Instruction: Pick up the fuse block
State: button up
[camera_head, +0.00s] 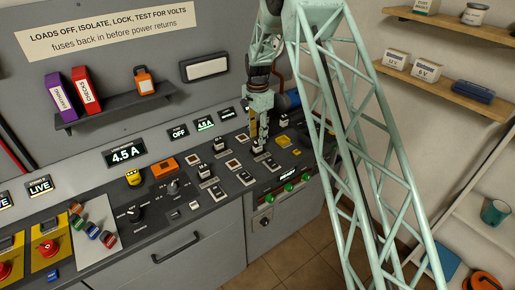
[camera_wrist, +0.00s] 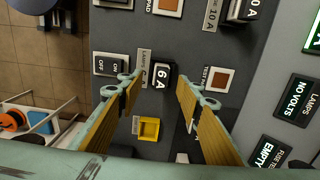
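A black-and-white fuse block marked 6 A (camera_wrist: 162,75) stands on the dark panel (camera_wrist: 113,82) beside a LAMPS label plate. In the wrist view it lies between the fingertips of my gripper (camera_wrist: 159,88), with a gap on each side. My gripper is open, with its yellow-padded fingers pointing down at the panel. In the head view my gripper (camera_head: 258,138) is over the right part of the panel, just above a small block (camera_head: 259,149) that it partly hides. Whether the fingertips reach down beside the block is hard to tell.
Another fuse block, marked 10 A (camera_wrist: 242,10), stands nearby. A white ON/OFF switch (camera_wrist: 110,65), a TEST button (camera_wrist: 217,80) and a yellow socket (camera_wrist: 148,129) surround the 6 A block. A black shelf (camera_head: 115,106) with binders is on the wall behind.

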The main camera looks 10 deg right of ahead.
dwell(0.3)
jog(key=shift+w+f, duration=0.15)
jog(key=shift+f, duration=2.4)
jog(key=shift+c, duration=0.2)
jog(key=c, duration=0.9)
jog(key=shift+c, duration=0.2)
jog(key=shift+r, duration=0.2)
jog(key=shift+r, duration=1.6)
jog(key=s+d+r, duration=0.1)
jog(key=s, duration=1.5)
jog(key=shift+r+b, duration=0.15)
jog(key=shift+b, duration=0.25)
